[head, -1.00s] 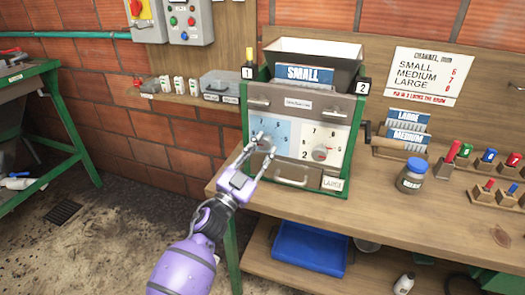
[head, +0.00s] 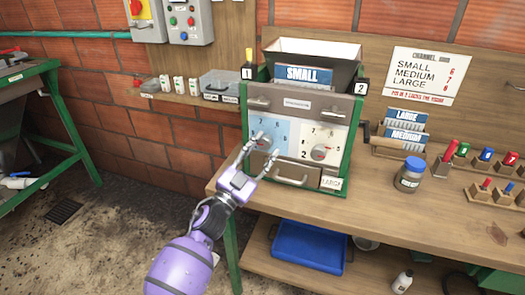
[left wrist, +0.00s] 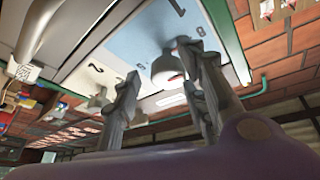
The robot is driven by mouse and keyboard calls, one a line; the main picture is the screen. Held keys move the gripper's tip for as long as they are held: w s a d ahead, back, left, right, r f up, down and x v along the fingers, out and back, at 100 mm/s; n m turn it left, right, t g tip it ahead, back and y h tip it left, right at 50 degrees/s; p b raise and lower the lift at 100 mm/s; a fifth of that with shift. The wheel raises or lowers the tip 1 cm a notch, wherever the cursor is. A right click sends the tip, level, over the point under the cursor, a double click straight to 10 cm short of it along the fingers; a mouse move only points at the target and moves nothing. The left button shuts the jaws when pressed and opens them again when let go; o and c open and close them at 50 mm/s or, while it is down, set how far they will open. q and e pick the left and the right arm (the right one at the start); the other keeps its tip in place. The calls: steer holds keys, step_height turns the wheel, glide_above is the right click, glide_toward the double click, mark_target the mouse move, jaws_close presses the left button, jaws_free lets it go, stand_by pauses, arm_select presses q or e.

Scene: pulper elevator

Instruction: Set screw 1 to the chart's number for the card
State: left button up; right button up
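The pulper (head: 297,105) stands on the bench with two dial panels. A blue-white panel (head: 280,132) at left, beside tag 1 (head: 247,72), carries the screw 1 knob (left wrist: 167,66). A white panel (head: 335,131) at right carries a second, red-marked knob (head: 320,153). A blue card reading SMALL (head: 304,75) stands on top. The chart (head: 428,72) lists SMALL, MEDIUM and LARGE; its numbers are too blurred to read surely. My left gripper (head: 265,147) is open at screw 1, its fingers either side of the knob; contact cannot be told. My right gripper is out of view.
A rack with LARGE and MEDIUM cards (head: 405,133), a blue-lidded jar (head: 411,174) and wooden blocks with coloured-topped pieces (head: 487,163) stand to the right. A drawer with a handle (head: 291,175) lies below the dials. A blue bin (head: 308,247) is on the lower shelf.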

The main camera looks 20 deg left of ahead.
arm_select(q)
steer(key=v, duration=1.2)
steer(key=shift+r, duration=0.1)
